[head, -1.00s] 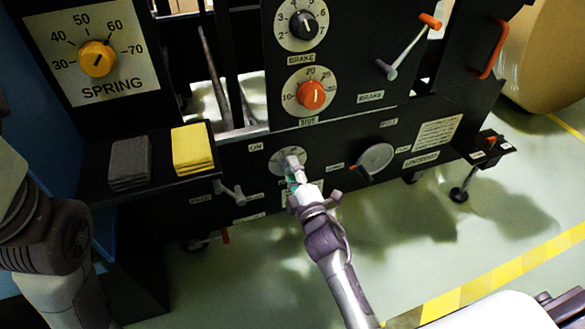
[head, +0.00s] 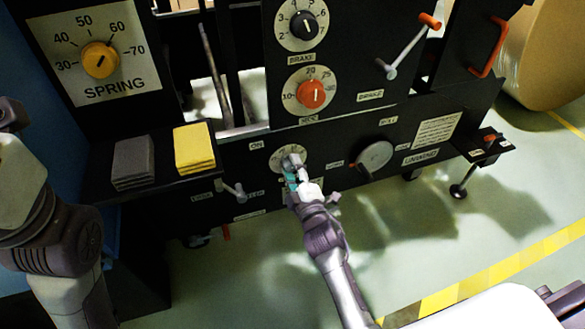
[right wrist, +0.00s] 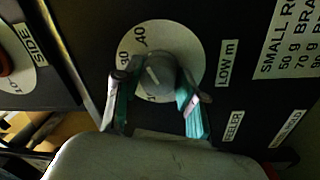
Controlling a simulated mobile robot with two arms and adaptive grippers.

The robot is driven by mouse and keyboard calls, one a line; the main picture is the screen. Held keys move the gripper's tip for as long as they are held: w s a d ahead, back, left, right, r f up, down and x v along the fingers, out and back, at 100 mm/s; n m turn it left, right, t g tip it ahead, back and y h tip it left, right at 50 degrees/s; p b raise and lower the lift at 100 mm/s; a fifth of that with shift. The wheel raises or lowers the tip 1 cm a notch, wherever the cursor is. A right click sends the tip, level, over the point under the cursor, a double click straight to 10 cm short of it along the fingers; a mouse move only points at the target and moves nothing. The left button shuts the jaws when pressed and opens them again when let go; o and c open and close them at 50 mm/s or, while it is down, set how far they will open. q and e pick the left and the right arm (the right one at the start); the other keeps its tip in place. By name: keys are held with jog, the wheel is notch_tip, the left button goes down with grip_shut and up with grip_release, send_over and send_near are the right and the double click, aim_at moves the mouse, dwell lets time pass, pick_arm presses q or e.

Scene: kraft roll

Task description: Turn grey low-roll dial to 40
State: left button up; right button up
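The grey low-roll dial (right wrist: 161,84) sits on a round white number plate on the black panel. In the right wrist view its white mark points to the upper left, near partly readable numbers; I cannot read the exact value. In the head view the dial's plate (head: 287,153) is partly hidden by my right gripper (head: 291,172). My right gripper (right wrist: 152,101) has its fingers apart, one on each side of the grey knob. A gap shows on the left side; contact on the right cannot be told. My left arm is at the left edge, with its gripper out of view.
Above are an orange-red dial (head: 311,94) and a black brake dial (head: 303,25). A yellow spring dial (head: 100,59) is at the upper left. Grey (head: 133,162) and yellow (head: 194,148) pads lie on a shelf. A small lever (head: 233,190) stands left of my right gripper.

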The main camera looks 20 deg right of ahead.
jog(key=o, duration=0.3)
jog(key=s, duration=0.7)
jog(key=shift+s+d+f, duration=0.15)
jog(key=shift+s+f, duration=0.1)
jog(key=shift+f, duration=0.05)
